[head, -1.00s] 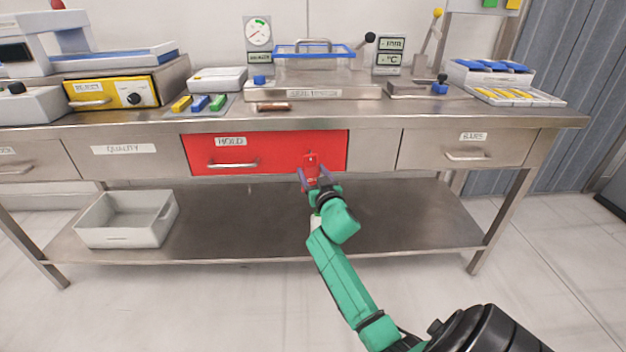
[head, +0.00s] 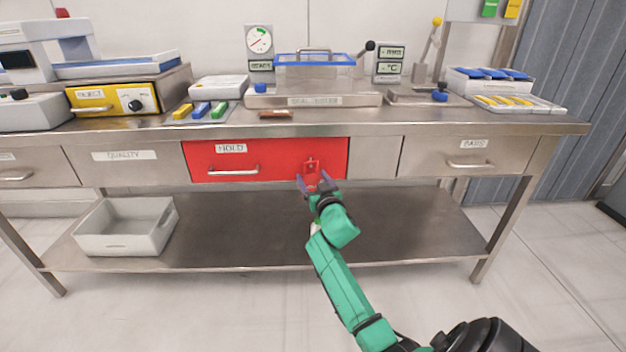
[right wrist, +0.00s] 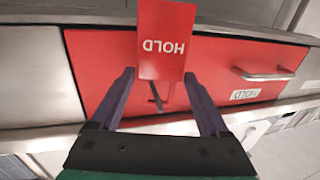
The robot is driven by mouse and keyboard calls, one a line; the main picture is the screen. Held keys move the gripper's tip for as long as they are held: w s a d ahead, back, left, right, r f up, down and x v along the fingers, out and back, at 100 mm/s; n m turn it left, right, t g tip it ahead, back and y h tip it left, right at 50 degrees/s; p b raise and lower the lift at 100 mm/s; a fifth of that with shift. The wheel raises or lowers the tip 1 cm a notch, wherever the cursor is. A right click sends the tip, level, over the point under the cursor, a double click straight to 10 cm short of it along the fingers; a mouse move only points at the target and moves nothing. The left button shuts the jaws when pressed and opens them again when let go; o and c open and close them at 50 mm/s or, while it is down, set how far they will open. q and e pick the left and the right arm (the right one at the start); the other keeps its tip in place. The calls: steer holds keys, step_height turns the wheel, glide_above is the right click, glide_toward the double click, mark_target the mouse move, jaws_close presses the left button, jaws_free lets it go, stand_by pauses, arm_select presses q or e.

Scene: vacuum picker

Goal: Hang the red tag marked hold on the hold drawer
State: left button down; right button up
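The red tag (head: 311,166) is at the right part of the red hold drawer's front (head: 270,158). In the right wrist view the tag (right wrist: 166,40) shows the word HOLD upside down. A thin dark piece (right wrist: 155,97) shows by the tag's edge; I cannot tell whether the tag hangs on it. My right gripper (head: 318,184) is just below and in front of the tag. Its two purple fingers (right wrist: 158,80) are spread, with a gap on both sides of that dark piece, and do not look closed on the tag. My left gripper is not in view.
The hold drawer's metal handle (head: 233,171) is left of the tag. The quality drawer (head: 125,168) and another drawer (head: 465,160) flank it. A grey bin (head: 125,240) stands on the lower shelf (head: 260,235). The worktop above carries several devices.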

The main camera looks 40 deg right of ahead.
steer(key=shift+o, duration=0.6)
steer(key=shift+s, duration=0.15)
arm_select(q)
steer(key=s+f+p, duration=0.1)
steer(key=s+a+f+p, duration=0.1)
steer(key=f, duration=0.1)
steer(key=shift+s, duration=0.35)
arm_select(e)
steer(key=v, duration=1.4)
steer(key=shift+s, duration=0.15)
steer(key=shift+a, duration=0.15)
